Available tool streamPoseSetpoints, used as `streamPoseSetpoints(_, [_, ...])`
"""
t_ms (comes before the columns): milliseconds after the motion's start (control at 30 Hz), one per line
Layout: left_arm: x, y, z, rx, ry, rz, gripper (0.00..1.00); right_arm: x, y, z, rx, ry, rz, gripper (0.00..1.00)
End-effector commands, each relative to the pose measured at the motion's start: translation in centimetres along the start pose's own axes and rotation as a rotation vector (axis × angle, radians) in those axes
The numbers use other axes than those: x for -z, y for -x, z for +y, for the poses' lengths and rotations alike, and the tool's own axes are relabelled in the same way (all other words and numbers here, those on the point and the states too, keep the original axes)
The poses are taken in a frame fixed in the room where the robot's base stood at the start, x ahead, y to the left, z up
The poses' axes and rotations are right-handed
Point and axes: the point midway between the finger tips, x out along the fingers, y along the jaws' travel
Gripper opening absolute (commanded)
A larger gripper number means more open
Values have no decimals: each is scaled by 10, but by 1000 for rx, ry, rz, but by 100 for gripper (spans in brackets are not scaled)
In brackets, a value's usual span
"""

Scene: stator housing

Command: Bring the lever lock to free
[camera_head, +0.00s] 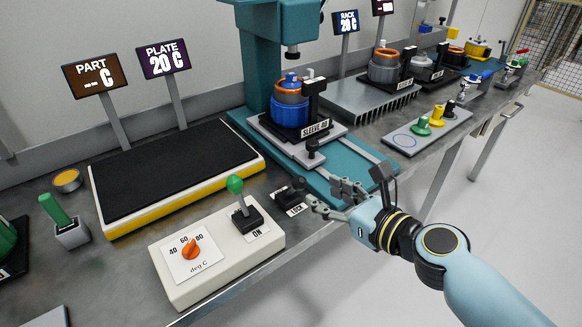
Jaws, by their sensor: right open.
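A small black lever lock (289,193) sits on the bench edge, in front of the teal press base. Whether the lever stands at free or locked cannot be told. My right gripper (321,190) reaches in from the right with its fingers spread and empty. Its fingertips are just right of the lever lock, and the lower one is very near it; contact cannot be told. My left gripper is not in view.
A white control box (218,285) with an orange dial and a green-knobbed lever (236,187) labelled ON stands left of the lock. Behind is the press (270,60) with a blue sleeve (290,113). A black hot plate (165,170) lies left. Open floor is at right.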

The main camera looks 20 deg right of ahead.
Motion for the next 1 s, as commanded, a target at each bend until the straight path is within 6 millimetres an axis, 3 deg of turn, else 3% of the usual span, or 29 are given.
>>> streamPoseSetpoints(800, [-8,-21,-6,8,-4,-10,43,2,-67,0,1,3,1,45])
streamPoseSetpoints(1000, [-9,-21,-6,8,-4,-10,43,0,-72,0,0,3,1,45])
